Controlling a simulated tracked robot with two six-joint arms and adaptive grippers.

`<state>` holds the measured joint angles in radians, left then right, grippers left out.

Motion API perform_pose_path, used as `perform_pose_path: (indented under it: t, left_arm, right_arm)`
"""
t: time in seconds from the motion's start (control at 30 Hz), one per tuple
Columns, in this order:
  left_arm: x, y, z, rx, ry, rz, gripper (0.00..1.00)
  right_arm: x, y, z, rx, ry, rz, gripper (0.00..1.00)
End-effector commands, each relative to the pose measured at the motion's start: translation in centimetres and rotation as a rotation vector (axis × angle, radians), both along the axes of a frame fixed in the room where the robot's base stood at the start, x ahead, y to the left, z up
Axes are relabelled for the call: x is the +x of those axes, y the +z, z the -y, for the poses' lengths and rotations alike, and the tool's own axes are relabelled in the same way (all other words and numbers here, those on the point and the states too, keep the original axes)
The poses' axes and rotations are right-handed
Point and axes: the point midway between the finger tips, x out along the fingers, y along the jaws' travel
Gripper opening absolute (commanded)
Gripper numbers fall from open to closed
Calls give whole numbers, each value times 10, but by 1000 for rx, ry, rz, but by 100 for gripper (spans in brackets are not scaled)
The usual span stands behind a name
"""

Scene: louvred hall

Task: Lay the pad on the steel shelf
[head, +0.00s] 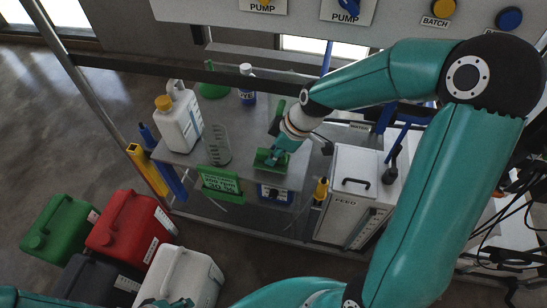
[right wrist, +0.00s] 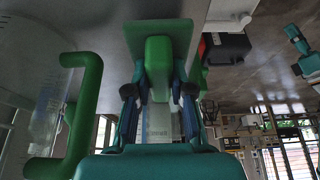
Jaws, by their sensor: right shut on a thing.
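The green pad (head: 268,162), a flat plate with a block grip, is held in my right gripper (head: 278,153) at the front of the grey steel shelf (head: 240,137). In the right wrist view, my right gripper (right wrist: 160,92) has its two fingers shut on the pad's green grip (right wrist: 158,62), with the plate (right wrist: 135,38) beyond it. I cannot tell whether the pad touches the shelf. Only a teal bit of my left gripper (head: 166,302) shows at the bottom edge of the head view; its jaws are not readable.
A white jug (head: 180,125), a clear graduated jug (head: 217,147) and a small white-capped bottle (head: 247,84) stand on the shelf. A white FEED box (head: 349,190) stands right. Red (head: 122,228) and green (head: 57,228) canisters stand lower left.

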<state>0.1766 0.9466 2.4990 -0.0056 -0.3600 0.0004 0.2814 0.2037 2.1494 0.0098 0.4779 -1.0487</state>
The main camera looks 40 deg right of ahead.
Motion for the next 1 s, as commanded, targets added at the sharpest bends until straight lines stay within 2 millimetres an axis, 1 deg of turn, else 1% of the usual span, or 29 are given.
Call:
perform_pose_path:
  t: [0.03, 0.17, 0.43, 0.53, 0.57, 0.6, 0.7, 1.0]
  left_arm:
    - [0, 0, 0, 0, 0, 0, 47]
    - [0, 0, 0, 0, 0, 0, 47]
    - [0, 0, 0, 0, 0, 0, 47]
    - [0, -3, 0, 0, 0, 0, 47]
    - [0, -2, 0, 0, 0, 0, 47]
    - [0, -2, 0, 0, 0, 0, 47]
    - [0, -2, 0, 0, 0, 0, 47]
    - [0, -1, 0, 0, 0, 0, 47]
  right_arm:
    - [-1, -9, 0, 2, -1, -6, 0]
    - [0, -22, -1, 1, 1, -3, 0]
    - [1, -23, -1, 0, 1, 0, 0]
    - [1, -26, -1, -1, 2, 1, 0]
    - [1, -25, -1, -1, 2, 1, 25]
    - [0, -24, -1, 0, 2, 0, 32]
    - [1, -24, -1, 0, 2, 0, 47]
    - [1, -24, -1, -1, 2, -1, 47]
